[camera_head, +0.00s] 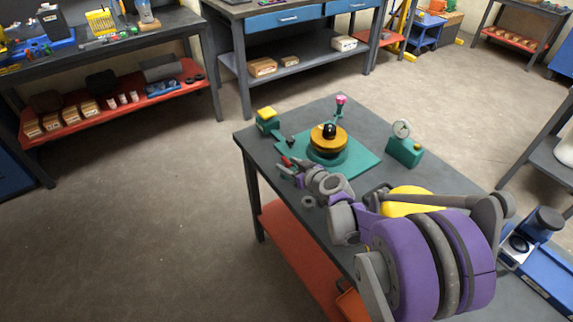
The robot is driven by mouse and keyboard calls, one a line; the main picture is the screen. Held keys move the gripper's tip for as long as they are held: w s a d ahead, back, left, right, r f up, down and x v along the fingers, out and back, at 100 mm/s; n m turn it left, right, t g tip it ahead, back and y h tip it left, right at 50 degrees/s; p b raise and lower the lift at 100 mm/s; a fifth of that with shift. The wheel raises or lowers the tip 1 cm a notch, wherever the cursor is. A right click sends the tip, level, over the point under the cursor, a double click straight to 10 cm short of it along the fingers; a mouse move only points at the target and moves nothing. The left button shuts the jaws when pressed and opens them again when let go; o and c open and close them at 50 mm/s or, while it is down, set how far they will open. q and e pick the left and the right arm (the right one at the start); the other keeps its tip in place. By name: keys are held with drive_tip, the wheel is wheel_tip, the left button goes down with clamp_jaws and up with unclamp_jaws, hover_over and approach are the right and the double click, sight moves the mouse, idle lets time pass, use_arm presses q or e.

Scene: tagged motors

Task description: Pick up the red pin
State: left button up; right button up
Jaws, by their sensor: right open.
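A small red pin (286,161) lies at the left side of the grey table (257,146), beside the green plate. My right gripper (288,168) is small in view at the end of the purple and grey arm, which comes in from the lower right. Its jaws are open and close to the red pin, on its near side. I cannot tell whether they touch the pin, and part of the pin may be hidden by the fingers. My left gripper is not in view.
An orange and black motor part (329,140) sits on a green plate (364,165). Around it stand a yellow-topped green block (267,119), a pink-topped post (341,101) and a dial gauge (402,129). A small dark piece (291,141) is behind the pin. Workbenches line the back.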

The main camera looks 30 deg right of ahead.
clamp_jaws()
idle(0.3)
